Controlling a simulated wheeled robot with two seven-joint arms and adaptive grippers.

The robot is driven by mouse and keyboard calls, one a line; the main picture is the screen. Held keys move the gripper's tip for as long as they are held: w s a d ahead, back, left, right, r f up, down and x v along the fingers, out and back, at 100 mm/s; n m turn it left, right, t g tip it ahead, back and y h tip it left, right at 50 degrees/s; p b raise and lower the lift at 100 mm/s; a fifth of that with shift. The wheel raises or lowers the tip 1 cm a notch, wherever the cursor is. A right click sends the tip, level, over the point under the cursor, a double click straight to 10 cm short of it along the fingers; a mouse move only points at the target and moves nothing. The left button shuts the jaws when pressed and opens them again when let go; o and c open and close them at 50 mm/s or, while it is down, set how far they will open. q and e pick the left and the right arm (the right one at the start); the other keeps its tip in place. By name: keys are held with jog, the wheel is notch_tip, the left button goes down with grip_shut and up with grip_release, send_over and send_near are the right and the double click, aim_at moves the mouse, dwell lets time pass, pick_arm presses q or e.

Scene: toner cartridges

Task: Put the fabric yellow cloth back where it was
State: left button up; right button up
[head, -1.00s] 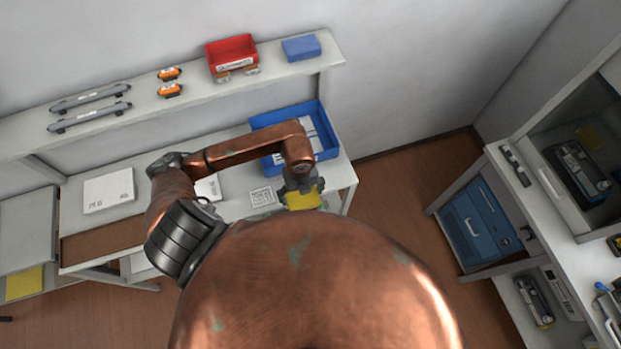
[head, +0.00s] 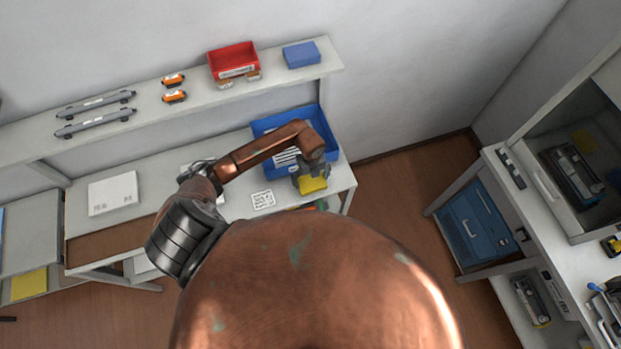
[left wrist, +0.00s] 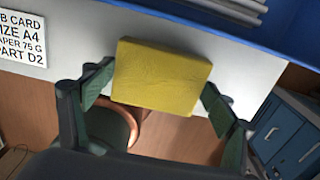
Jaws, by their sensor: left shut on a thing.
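My left gripper (head: 309,178) is shut on the yellow cloth (head: 313,185), over the right end of the white desk, just in front of the blue tray (head: 258,172). In the left wrist view the cloth (left wrist: 160,78) looks like a thick folded block, gripped at its two sides by the fingers of my left gripper (left wrist: 158,84). The desk's front edge passes behind it there; I cannot tell whether the cloth touches the desk. My right gripper is not in view.
The desk (head: 240,190) holds a printed label card (head: 263,200) left of the gripper and a white paper pack (head: 113,194). A shelf above carries a red bin (head: 233,62) and a blue box (head: 301,54). A blue drawer unit (head: 480,228) stands right.

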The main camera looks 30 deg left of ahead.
aim_at(311, 181)
pick_arm(q)
jog(key=shift+f, duration=0.3)
jog(key=shift+f, duration=0.15)
jog(key=o, duration=1)
jog(key=shift+r, duration=0.65)
notch_tip(311, 181, up, 11)
jog(key=shift+r+b, duration=0.1)
jog(key=shift+b, duration=0.85)
